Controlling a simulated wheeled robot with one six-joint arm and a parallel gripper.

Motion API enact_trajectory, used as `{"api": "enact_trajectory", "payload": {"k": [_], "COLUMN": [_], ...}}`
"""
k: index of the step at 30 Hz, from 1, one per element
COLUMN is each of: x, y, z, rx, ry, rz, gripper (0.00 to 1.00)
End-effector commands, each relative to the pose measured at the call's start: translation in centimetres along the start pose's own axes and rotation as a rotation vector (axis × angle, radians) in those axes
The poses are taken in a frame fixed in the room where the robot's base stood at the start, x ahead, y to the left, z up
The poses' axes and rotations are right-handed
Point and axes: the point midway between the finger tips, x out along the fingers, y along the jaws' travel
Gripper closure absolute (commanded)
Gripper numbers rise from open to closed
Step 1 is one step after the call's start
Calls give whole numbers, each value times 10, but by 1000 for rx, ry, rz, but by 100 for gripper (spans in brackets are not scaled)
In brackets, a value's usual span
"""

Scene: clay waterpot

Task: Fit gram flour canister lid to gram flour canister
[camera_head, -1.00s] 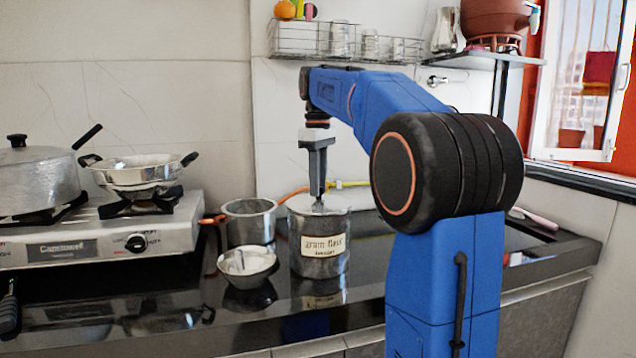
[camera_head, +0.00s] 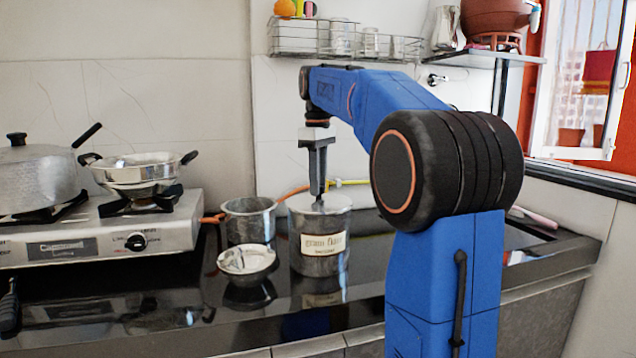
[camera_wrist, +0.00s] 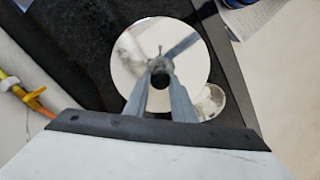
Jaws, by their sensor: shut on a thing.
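The gram flour canister (camera_head: 320,248) is a metal cylinder with a paper label, upright on the dark counter. Its lid (camera_head: 334,203) is a flat, shiny disc with a knob, lying at the canister's top. The lid fills the middle of the wrist view (camera_wrist: 135,75). My gripper (camera_head: 317,195) points straight down over the canister, its fingers shut on the lid's knob. The fingertips meet at the knob in the wrist view (camera_wrist: 160,78). Whether the lid is fully seated on the rim cannot be told.
A small steel bowl (camera_head: 246,261) stands just left of the canister, with an open steel pot (camera_head: 249,222) behind it. A gas stove (camera_head: 95,238) with pans is further left. An orange hose with a yellow valve (camera_head: 350,183) runs behind the canister.

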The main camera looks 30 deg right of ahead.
Motion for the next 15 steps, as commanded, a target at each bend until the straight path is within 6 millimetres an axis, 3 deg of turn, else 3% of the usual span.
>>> {"api": "enact_trajectory", "payload": {"k": [13,14,15], "x": [2,2,2], "y": [0,0,0], "z": [0,0,0], "rx": [0,0,0], "ry": [0,0,0], "rz": [0,0,0], "gripper": [100,74,65]}}
